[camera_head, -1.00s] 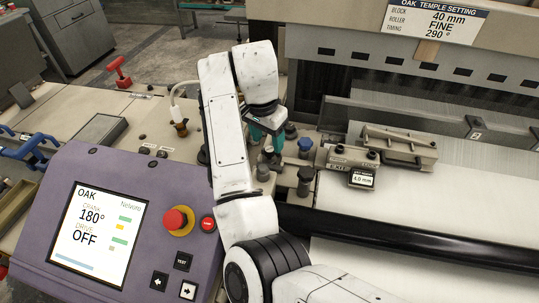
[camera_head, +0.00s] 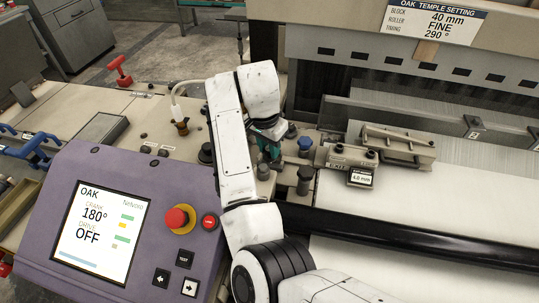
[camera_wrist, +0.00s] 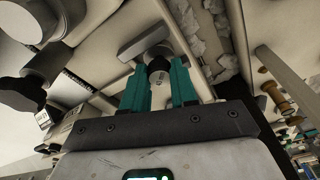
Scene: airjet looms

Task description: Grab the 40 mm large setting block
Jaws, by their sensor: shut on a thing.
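In the head view my gripper (camera_head: 268,152) is low among several dark pegs, and the held piece is hidden. The temple setting sign (camera_head: 434,20) reads block 40 mm.
A blue-topped peg (camera_head: 305,146) and a dark peg (camera_head: 304,181) stand close right of my gripper. The temple unit (camera_head: 398,145) and a small labelled display (camera_head: 361,178) lie farther right. The purple control panel (camera_head: 125,225) with its red button (camera_head: 177,217) is at left.

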